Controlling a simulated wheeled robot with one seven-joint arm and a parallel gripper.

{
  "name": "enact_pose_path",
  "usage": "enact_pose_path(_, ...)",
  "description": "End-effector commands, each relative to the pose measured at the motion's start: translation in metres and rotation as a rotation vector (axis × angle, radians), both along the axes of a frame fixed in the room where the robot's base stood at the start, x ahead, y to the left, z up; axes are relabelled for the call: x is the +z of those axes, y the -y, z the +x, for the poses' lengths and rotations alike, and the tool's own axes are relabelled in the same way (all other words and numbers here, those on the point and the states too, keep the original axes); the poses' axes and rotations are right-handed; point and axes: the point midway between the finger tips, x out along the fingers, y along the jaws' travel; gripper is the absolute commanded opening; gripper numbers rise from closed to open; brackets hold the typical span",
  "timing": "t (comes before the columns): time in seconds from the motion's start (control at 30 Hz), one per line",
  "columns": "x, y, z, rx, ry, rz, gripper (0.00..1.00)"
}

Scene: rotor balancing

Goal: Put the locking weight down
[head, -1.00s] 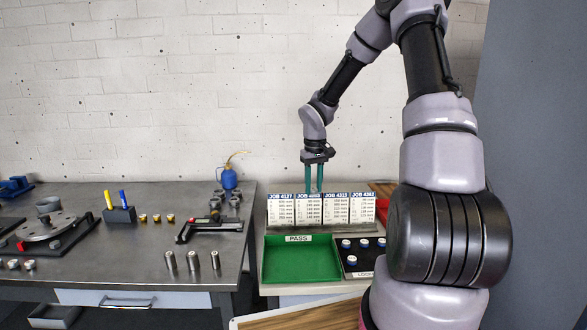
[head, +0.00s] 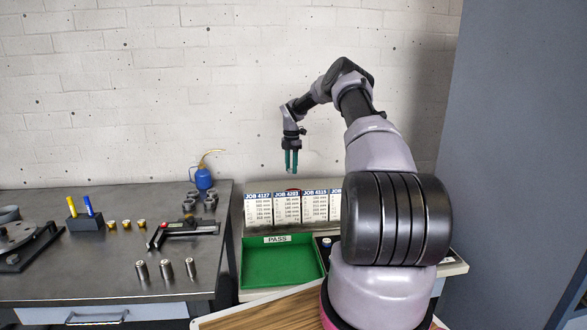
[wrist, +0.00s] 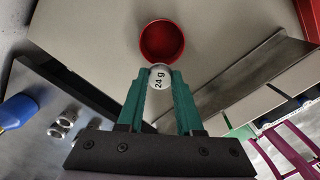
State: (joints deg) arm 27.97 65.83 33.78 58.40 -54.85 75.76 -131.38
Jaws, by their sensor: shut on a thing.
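The locking weight (wrist: 160,78), a small pale metal cylinder marked "24 g", is between the green fingertips of my gripper (wrist: 160,85) in the wrist view. My gripper is shut on it. In the head view my gripper (head: 291,169) points down and hangs in the air above the row of job cards; the weight is too small to make out there. A round red dish (wrist: 162,41) lies just beyond the weight in the wrist view, below the fingertips. In the head view only a red sliver (head: 292,190) shows behind the cards.
Job cards (head: 286,208) stand behind the green PASS tray (head: 283,264). A black tray with a blue-topped piece (head: 326,243) is partly hidden by my arm.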

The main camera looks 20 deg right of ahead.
Motion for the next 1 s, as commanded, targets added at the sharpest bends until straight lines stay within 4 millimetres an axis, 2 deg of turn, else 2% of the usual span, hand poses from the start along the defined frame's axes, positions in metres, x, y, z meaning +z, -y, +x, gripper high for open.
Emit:
enact_pose_path(0.13, -0.005, 0.011, 0.005, 0.086, -0.002, -0.001, 0.00)
enact_pose_path(0.37, -0.019, 0.013, 0.004, 0.106, -0.006, 0.001, 0.00)
enact_pose_path(1.0, -0.094, 0.012, 0.004, 0.103, -0.005, 0.001, 0.00)
